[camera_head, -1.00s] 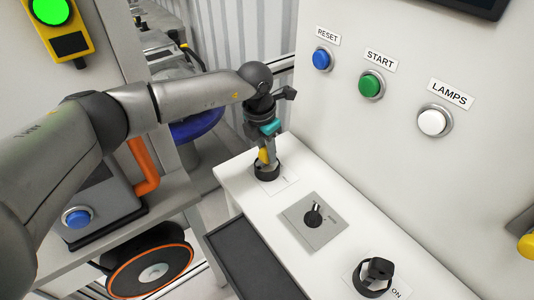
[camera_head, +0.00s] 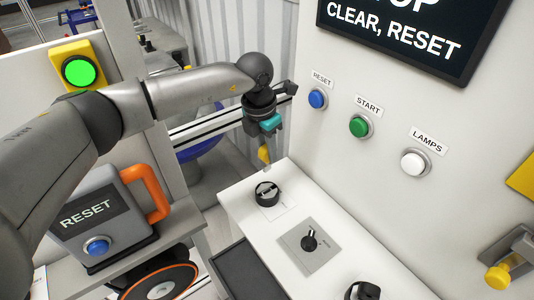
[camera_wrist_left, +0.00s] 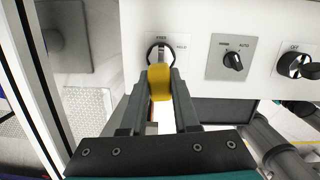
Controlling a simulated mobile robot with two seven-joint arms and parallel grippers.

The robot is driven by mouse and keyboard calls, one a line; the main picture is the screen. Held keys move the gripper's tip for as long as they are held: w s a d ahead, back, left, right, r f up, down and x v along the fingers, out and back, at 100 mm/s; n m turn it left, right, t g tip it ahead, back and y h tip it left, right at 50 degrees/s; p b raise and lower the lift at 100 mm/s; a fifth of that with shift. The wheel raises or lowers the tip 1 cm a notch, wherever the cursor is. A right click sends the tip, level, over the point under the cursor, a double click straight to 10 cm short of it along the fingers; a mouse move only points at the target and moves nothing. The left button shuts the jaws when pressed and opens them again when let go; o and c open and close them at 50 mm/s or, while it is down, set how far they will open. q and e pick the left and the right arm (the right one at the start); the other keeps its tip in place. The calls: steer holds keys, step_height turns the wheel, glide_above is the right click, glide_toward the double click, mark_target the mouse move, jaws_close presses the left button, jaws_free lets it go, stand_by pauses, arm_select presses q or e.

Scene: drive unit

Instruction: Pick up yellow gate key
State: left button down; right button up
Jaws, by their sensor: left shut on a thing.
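The yellow gate key (camera_wrist_left: 159,82) is between the fingertips of my left gripper (camera_wrist_left: 160,92) in the left wrist view, and the fingers are shut on it. In the head view the key (camera_head: 264,154) hangs under the left gripper (camera_head: 264,146), with a thin grey part pointing down. It is held above and apart from the round black key switch (camera_head: 267,194) on the white console. That switch also shows just beyond the key in the left wrist view (camera_wrist_left: 160,54). My right gripper is not in view.
The white console (camera_head: 240,200) also bears a grey selector plate (camera_head: 310,246) and another black switch (camera_head: 362,291). The wall has blue (camera_head: 317,99), green (camera_head: 360,126) and white (camera_head: 413,163) buttons. A RESET box (camera_head: 105,215) with an orange handle stands at left.

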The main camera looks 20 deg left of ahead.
arm_select(q)
step_height(320, 180, up, 14)
steer(key=p, duration=0.7)
steer(key=shift+f, duration=0.15)
stand_by(0.5)
stand_by(0.4)
step_height(320, 180, up, 5)
steer(key=shift+f+p, duration=0.1)
steer(key=shift+p, duration=0.25)
stand_by(0.4)
